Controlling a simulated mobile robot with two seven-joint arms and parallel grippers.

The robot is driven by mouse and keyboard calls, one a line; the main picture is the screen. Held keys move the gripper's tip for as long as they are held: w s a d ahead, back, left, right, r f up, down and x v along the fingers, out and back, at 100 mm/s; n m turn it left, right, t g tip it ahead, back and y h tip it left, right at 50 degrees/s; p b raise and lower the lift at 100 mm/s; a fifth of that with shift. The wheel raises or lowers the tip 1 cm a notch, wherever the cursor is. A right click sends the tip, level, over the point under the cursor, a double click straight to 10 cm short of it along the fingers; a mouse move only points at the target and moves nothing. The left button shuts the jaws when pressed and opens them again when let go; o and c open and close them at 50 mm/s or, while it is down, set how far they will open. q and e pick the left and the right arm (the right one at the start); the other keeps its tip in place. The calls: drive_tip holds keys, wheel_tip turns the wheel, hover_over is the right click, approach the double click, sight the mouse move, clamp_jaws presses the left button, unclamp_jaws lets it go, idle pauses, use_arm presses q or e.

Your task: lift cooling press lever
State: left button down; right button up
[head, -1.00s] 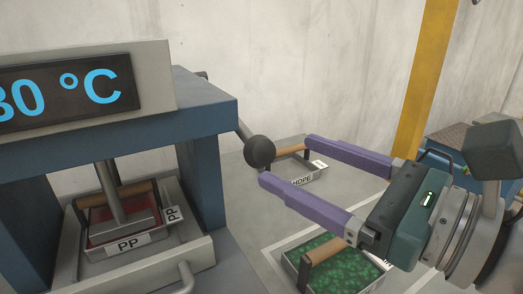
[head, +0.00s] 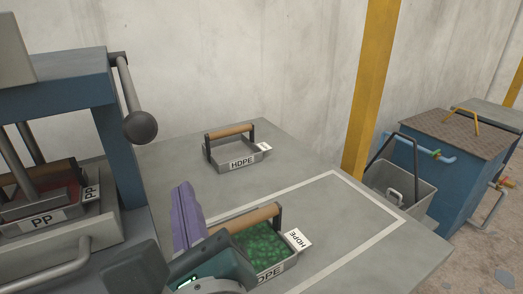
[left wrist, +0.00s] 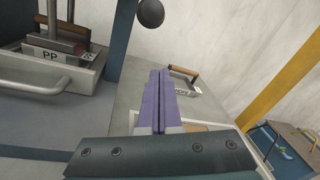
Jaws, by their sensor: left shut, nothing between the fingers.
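The press lever is a grey rod with a dark ball knob (head: 139,126). It hangs from the right side of the blue press frame (head: 75,75), slanting down. The knob also shows at the top of the left wrist view (left wrist: 151,12). My left gripper (head: 182,188) has purple fingers pressed together with nothing between them. It is below and to the right of the knob, apart from it, in front of a tray of green pellets. In the left wrist view the fingers (left wrist: 159,75) also lie side by side. My right gripper is not in view.
A PP tray (head: 42,222) sits under the press. An empty HDPE tray (head: 235,160) stands at the back of the table, and the green pellet HDPE tray (head: 272,272) nearer. A grey bucket (head: 400,190) and blue bin (head: 455,165) stand at the right.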

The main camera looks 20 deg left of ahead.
use_arm(q)
drive_tip(key=w+a+r+p, duration=0.3)
drive_tip(key=w+a, duration=0.1)
drive_tip(key=a, duration=0.2)
drive_tip(key=shift+w+a+r+p, duration=0.2)
drive_tip(key=shift+w+a+p, duration=0.05)
drive_tip(key=shift+w+p, duration=0.05)
drive_tip(key=shift+r+p, duration=0.3)
drive_tip(key=shift+p, duration=0.2)
idle(0.4)
